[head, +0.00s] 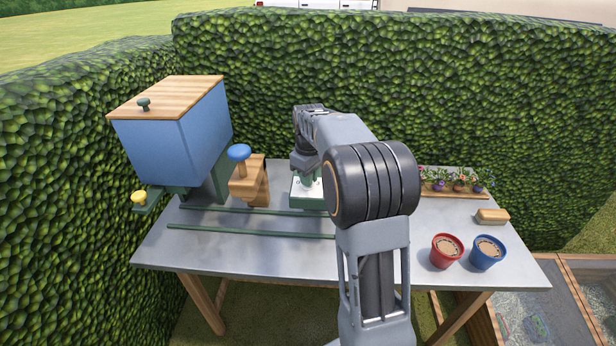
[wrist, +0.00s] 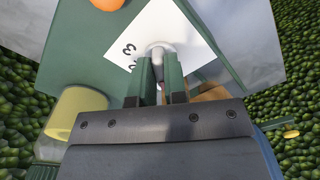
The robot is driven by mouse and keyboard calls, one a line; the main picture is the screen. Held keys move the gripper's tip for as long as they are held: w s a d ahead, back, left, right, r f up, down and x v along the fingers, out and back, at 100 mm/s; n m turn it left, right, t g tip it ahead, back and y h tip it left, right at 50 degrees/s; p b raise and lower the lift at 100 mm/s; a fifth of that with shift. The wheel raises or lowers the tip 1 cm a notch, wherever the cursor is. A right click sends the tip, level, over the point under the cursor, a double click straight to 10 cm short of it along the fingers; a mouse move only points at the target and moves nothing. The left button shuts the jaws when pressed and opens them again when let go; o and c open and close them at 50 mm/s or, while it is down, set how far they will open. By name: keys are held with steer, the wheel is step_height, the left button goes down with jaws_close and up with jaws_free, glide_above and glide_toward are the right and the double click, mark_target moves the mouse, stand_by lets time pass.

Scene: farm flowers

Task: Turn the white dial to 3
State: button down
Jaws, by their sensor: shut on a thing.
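The white dial (wrist: 159,46) sits on a white number plate (wrist: 186,22) on a green housing (wrist: 75,40). In the wrist view a 3 shows on the plate left of the dial, with part of another mark below it. My gripper (wrist: 160,66) has its two green fingers shut on the dial, one on each side. The fingers hide most of the dial, and I cannot tell which number it points to. In the head view the green housing with its white plate (head: 307,189) stands on the table, and my arm hides the dial.
A grey table (head: 250,256) carries green rails (head: 250,231). A blue hopper (head: 170,140) and a wooden block with a blue knob (head: 239,152) stand left. Red (head: 446,253) and blue pots (head: 487,254), a wooden-backed brush-like block (head: 492,216) and a flower tray (head: 455,194) stand right. Hedges enclose the back.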

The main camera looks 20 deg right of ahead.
steer(key=m+p, duration=0.2)
steer(key=m, duration=0.5)
steer(key=shift+a+r, duration=0.1)
steer(key=m+p, duration=0.1)
steer(key=m, duration=0.5)
steer(key=shift+w+a, duration=0.1)
steer(key=m+p, duration=0.1)
steer(key=m, duration=0.4)
steer(key=shift+m, duration=0.3)
steer(key=shift+w+a+m, duration=0.1)
steer(key=shift+w+m, duration=0.05)
steer(key=shift+m, duration=2.15)
steer(key=c, duration=1.2)
jaws_free()
steer(key=shift+o, duration=0.2)
step_height(320, 180, up, 14)
